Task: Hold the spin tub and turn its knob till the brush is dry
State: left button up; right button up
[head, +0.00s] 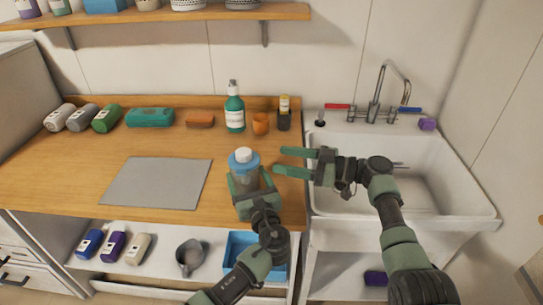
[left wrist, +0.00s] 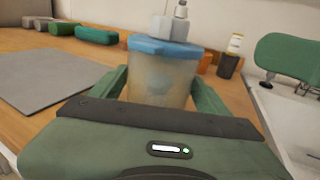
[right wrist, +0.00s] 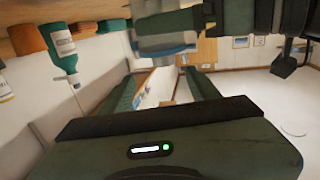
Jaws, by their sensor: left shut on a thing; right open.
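The spin tub (head: 245,177) is a cloudy clear tub with a blue lid and a pale knob (head: 243,154) on top. It stands upright near the counter's front edge, left of the sink. My left gripper (head: 252,184) is shut around the tub's sides; the left wrist view shows a finger on each side of the tub (left wrist: 160,78). My right gripper (head: 281,161) is open and empty, just right of the tub at about knob height, its fingers pointing left and apart from the knob. The brush cannot be made out through the cloudy wall.
A green pump bottle (head: 235,112), an orange cup (head: 261,124) and a dark jar with a yellow top (head: 284,113) stand behind the tub. A grey mat (head: 157,183) lies left. The white sink (head: 410,170) and its faucet (head: 377,95) are right.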

jog(key=f+m+t+h, duration=0.1)
jog(key=f+m+t, duration=0.1)
jog(key=m+t+h, duration=0.1)
jog(key=m+t, duration=0.1)
jog(key=t, duration=0.2)
send_near(250, 155)
jog(key=x, duration=1.2)
jog(key=shift+a, duration=0.1)
jog(key=shift+f, duration=0.1)
grip_shut()
